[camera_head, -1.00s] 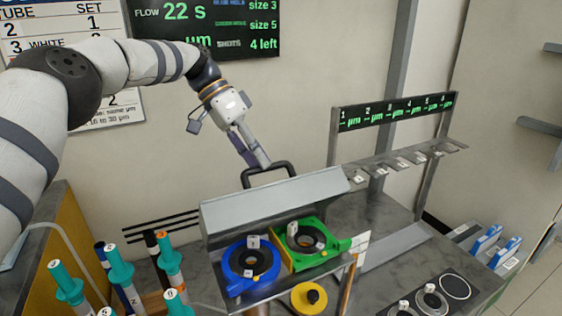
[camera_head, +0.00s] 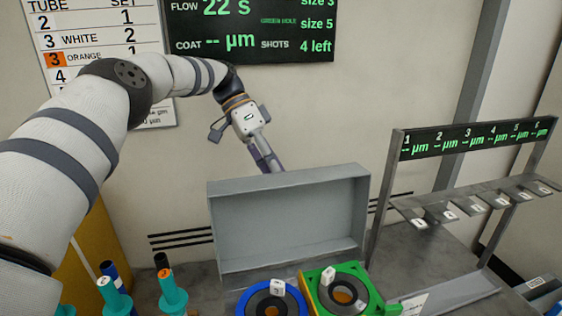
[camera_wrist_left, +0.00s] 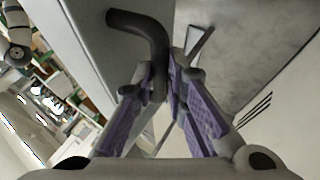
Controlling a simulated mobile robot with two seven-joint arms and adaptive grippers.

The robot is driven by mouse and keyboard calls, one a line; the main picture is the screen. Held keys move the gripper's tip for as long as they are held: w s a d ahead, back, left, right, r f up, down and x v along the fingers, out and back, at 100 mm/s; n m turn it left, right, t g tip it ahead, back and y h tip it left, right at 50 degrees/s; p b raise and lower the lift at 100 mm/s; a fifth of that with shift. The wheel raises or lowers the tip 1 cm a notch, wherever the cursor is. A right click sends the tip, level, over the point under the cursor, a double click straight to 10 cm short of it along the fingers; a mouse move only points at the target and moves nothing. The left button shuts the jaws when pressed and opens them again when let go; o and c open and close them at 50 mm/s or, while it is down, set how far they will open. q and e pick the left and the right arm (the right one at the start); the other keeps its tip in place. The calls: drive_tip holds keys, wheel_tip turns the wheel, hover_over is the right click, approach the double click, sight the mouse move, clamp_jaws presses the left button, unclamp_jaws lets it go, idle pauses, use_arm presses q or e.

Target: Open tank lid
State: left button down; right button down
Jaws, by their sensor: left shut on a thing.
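The grey tank lid (camera_head: 290,218) stands tilted up in the head view, its hollow inner side facing me. Below it are a blue ring fixture (camera_head: 252,297) and a green one (camera_head: 350,275), each with a dark round opening and a small white tag. My left gripper (camera_head: 272,165) is behind the lid's top edge, its fingertips partly hidden by it. In the left wrist view my left gripper (camera_wrist_left: 165,88) is shut on the dark lid handle (camera_wrist_left: 150,35), which bends out from the lid's grey surface (camera_wrist_left: 75,30). My right gripper is not in view.
Teal-handled tubes (camera_head: 172,290) stand at lower left. A rack with hooks and a numbered display (camera_head: 475,140) stands on the right of the grey bench (camera_head: 425,265). A wall screen (camera_head: 250,30) and a chart are behind my left arm.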

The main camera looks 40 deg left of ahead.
use_arm(q)
drive_tip(key=shift+s+f+g, duration=0.1)
drive_tip(key=shift+f+g, duration=0.2)
drive_tip(key=shift+f, duration=0.25)
drive_tip(key=c, duration=1.6)
unclamp_jaws()
drive_tip(key=shift+r, duration=0.2)
wheel_tip(320, 180, up, 10)
